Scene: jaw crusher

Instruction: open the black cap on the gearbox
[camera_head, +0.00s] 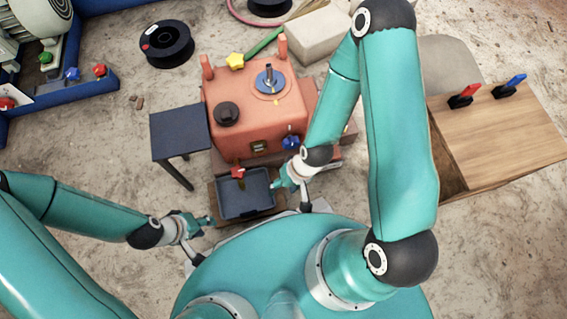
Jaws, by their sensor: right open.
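The orange-red gearbox (285,120) stands in the middle of the scene. The round black cap (227,112) sits on its top, toward the left front corner. My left gripper (207,221) is low at the front left, apart from the gearbox and left of the dark tray; its fingers are too small to judge. My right gripper (281,181) is open in front of the gearbox's right front side, beside the tray's right edge. It is well apart from the cap. No gripper or arm covers the cap.
A dark grey tray (232,205) is below a red valve handle (238,171). A blue knob (291,143) is near my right forearm. A small dark table (178,132) stands left of the gearbox. A wooden box (500,135) with red and blue switches is at right.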

